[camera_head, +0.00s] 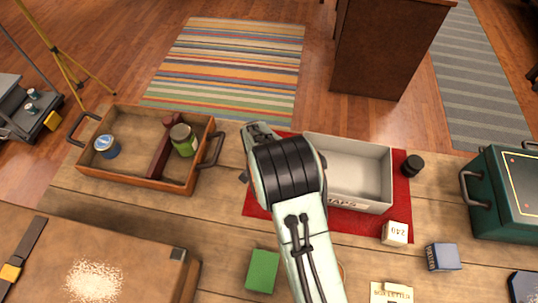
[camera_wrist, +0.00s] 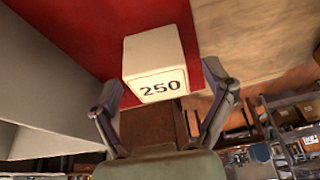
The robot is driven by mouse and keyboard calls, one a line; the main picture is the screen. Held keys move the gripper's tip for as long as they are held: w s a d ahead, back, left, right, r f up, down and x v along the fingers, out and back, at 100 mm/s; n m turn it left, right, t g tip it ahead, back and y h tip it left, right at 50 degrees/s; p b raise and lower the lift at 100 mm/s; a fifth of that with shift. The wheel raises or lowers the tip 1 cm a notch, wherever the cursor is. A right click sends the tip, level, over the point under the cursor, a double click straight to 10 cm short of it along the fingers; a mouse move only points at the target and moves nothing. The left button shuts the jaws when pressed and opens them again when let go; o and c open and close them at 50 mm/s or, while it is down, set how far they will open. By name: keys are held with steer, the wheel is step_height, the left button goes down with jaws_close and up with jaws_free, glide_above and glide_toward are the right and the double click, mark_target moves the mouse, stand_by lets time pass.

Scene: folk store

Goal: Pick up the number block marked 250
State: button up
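The white block marked 250 (camera_wrist: 157,85) shows in the wrist view, resting on the red mat (camera_wrist: 85,30) close to the wooden table top (camera_wrist: 235,30). My gripper (camera_wrist: 162,85) is open, with one finger on either side of the block in the picture and gaps between fingers and block. Nothing is held. In the head view, my arm hides the fingertips and I cannot make out the 250 block. A similar white block (camera_head: 395,233), whose mark looks like 240, stands at the mat's lower right.
A pale open bin (camera_head: 362,203) marked MAPS stands on the mat right of my arm. A dark round jar (camera_head: 413,165), a blue box (camera_head: 442,257) and a green box (camera_head: 262,270) are nearby. A wooden tray (camera_head: 130,182) lies left, a teal case (camera_head: 500,190) right.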

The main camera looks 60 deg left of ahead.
steer(key=c, duration=1.2)
steer(key=shift+r, duration=0.1)
